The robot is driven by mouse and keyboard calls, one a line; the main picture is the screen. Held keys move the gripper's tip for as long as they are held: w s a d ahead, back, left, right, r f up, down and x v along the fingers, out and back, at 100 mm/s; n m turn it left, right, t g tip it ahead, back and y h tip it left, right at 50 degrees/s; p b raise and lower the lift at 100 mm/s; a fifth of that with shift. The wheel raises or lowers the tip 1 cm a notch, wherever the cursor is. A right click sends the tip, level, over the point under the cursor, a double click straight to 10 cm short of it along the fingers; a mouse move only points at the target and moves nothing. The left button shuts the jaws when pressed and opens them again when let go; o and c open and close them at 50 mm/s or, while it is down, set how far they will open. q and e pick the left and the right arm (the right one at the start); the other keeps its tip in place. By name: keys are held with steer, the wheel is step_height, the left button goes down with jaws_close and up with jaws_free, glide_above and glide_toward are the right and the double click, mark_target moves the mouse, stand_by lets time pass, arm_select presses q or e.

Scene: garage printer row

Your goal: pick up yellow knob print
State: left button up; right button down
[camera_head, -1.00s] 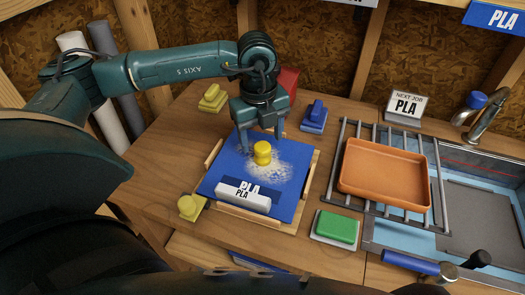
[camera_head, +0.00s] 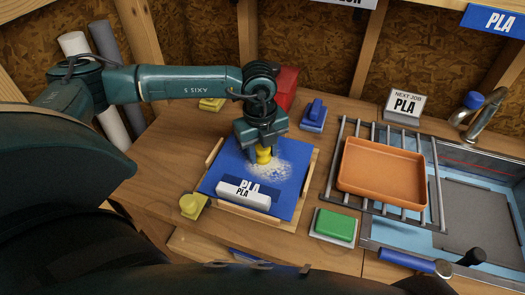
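The yellow knob print (camera_head: 264,156) stands upright on a blue build plate (camera_head: 290,199), beside a patch of pale speckled residue. My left gripper (camera_head: 263,151) points down over it, with its fingers on either side of the knob's upper part. The gripper hides the knob's top, and I cannot tell whether the fingers touch it or stand a little apart. My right gripper is not in view.
A yellow piece (camera_head: 192,206) is left of the plate and another (camera_head: 211,104) behind it. A red box (camera_head: 287,88) and a blue piece (camera_head: 314,114) stand behind. An orange tray (camera_head: 381,172) sits on a rack, right; a green block (camera_head: 335,226) lies in front.

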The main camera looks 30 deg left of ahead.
arm_select(q)
steer(key=c, duration=0.4)
